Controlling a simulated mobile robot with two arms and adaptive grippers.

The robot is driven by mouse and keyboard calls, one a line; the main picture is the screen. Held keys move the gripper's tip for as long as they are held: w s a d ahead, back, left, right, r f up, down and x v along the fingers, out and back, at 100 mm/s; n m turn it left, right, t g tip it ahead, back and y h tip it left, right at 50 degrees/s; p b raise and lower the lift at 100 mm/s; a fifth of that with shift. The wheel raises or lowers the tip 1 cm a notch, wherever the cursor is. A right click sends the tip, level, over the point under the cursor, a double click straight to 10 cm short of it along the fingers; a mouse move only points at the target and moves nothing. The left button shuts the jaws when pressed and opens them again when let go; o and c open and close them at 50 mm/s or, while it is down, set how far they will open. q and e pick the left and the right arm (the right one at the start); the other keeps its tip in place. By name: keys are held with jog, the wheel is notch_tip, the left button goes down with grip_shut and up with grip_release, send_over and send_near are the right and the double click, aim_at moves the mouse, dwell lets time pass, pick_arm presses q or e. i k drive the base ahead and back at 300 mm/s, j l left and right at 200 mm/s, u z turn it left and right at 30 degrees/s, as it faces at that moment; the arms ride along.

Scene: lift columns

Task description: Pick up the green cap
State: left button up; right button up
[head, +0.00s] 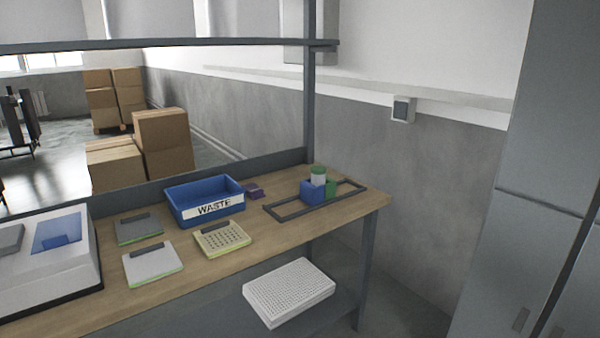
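A small green cap (318,169) sits on top of a pale cylinder (318,180) near the right end of the wooden workbench (130,296). The cylinder stands at a blue block (312,191) and a green block (331,188), inside a flat dark rectangular frame (289,214). The blocks hide the cylinder's lower part. Neither of my grippers is in the head view.
A blue bin marked WASTE (207,203) stands left of the frame, with a small purple item (254,191) between. Several flat trays and a white machine (50,262) occupy the left. A white perforated box (289,292) is on the lower shelf. A dark post rises behind the bench.

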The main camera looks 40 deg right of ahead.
aim_at(316, 170)
jog(key=z, duration=1.3)
jog(key=u, duration=0.45)
jog(key=i+l, duration=0.05)
